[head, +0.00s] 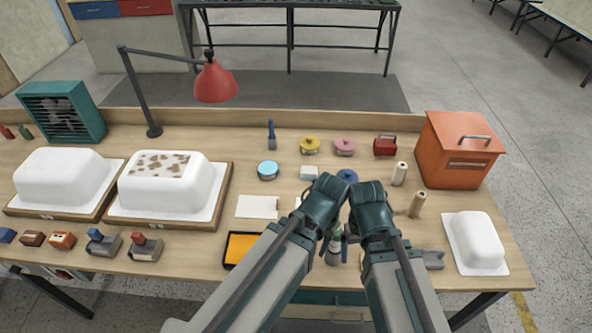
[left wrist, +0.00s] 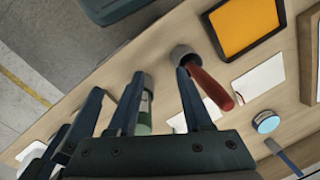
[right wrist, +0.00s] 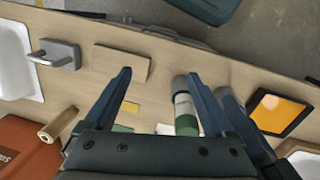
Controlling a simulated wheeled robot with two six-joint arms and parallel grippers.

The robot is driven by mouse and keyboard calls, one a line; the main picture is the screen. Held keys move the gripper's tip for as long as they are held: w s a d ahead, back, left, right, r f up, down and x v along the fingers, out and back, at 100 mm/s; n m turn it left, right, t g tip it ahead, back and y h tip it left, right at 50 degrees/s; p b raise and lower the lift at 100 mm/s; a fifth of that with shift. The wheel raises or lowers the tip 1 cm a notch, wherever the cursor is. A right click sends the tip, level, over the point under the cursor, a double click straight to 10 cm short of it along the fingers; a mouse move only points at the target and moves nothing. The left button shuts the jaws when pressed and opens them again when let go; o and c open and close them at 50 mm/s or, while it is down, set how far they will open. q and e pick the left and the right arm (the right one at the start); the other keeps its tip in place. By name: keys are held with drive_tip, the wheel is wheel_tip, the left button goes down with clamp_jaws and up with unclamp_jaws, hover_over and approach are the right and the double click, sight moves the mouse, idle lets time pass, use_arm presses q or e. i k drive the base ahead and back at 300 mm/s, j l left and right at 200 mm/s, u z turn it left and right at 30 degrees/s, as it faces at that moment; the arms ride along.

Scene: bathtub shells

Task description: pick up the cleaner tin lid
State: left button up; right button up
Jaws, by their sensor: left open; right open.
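Several small round lidded tins stand mid-bench in the head view: a light-blue one (head: 267,169), a yellow one (head: 309,145), a pink one (head: 345,146) and a dark-blue one (head: 347,176) partly behind my wrists. I cannot tell which is the cleaner tin. The light-blue one also shows in the left wrist view (left wrist: 266,122). My left gripper (left wrist: 158,73) and right gripper (right wrist: 158,73) are both open, low over the front of the bench, close together and nearer the front edge than the tins. No tin is between either pair of fingers.
A green bottle (right wrist: 185,108) stands close to both grippers. A red-handled tool (left wrist: 210,88) lies beside the left fingers. An orange-screened tray (head: 240,248) is at front left, white tub shells (head: 170,182) further left, and an orange box (head: 459,150) at right.

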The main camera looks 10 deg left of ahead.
sight(349, 176)
drive_tip(key=l+u, duration=0.25)
drive_tip(key=u, duration=0.2)
drive_tip(key=k+l+u, duration=0.15)
drive_tip(key=u, duration=0.25)
drive_tip(key=l+u, duration=0.5)
drive_tip(key=i+j, duration=0.05)
drive_tip(key=j, duration=0.05)
